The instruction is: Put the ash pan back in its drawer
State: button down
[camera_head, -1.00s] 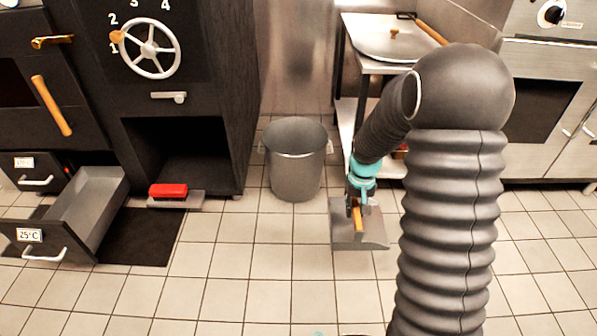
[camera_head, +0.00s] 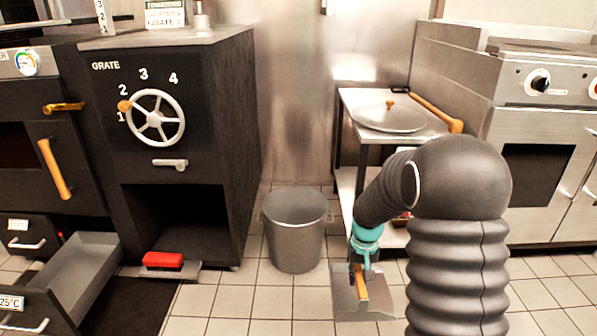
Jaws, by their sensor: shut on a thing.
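A grey metal pan (camera_head: 345,304) with a wooden handle, which looks like the ash pan, hangs at the end of my arm right of the middle. My gripper (camera_head: 361,268), with a teal collar above it, is shut on this pan's handle. The pan is near the floor; I cannot tell if it touches. An open drawer (camera_head: 75,272) with a grey inside and a 25°C label on its front sticks out at the lower left. Its visible inside looks empty. The gripper is far to the right of it.
A grey bucket (camera_head: 296,240) stands on the tiles between the pan and the black stove (camera_head: 215,130). A red block (camera_head: 163,259) lies on a grey ledge below the stove opening. A steel table (camera_head: 440,128) with a round lid (camera_head: 389,119) stands behind my arm.

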aim_at(361, 284)
jog(key=p, duration=0.2)
jog(key=s+p, duration=0.1)
jog(key=p, duration=0.2)
jog(key=shift+s+r, duration=0.3)
jog(key=s+p, duration=0.1)
jog(key=p, duration=0.1)
jog(key=s+p, duration=0.1)
jog(key=p, duration=0.1)
jog(key=shift+r, duration=0.4)
jog(key=shift+f, duration=0.1)
